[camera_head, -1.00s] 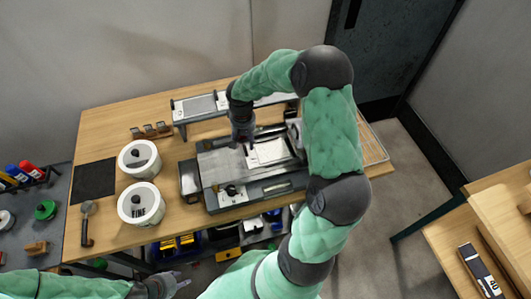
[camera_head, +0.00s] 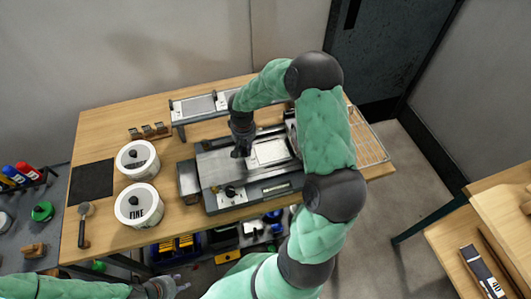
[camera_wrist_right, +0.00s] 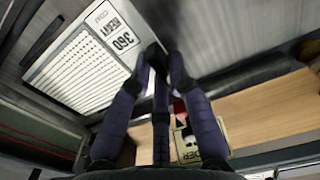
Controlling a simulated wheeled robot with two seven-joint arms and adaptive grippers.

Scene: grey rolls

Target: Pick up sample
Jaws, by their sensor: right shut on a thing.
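My right gripper (camera_head: 241,150) is over the grey metal machine bed (camera_head: 218,168), just left of a white gridded plate (camera_head: 268,152). In the right wrist view its dark fingers (camera_wrist_right: 158,58) are closed together. A small dark piece (camera_wrist_right: 154,52) shows between the fingertips; I take it to be the sample, but it is mostly hidden. The white plate (camera_wrist_right: 85,72), marked 360, lies just beside the fingertips. My left gripper (camera_head: 172,287) is low at the bottom edge, in front of the table and away from the machine; its finger opening is too small to make out.
Two white round tubs (camera_head: 138,160) stand on the wooden table (camera_head: 105,122), one labelled FINE. A raised rail (camera_head: 200,106) is behind the machine. A black mat (camera_head: 92,182), small brush (camera_head: 84,222) and wooden blocks (camera_head: 148,130) lie left. A wire rack (camera_head: 367,145) is right.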

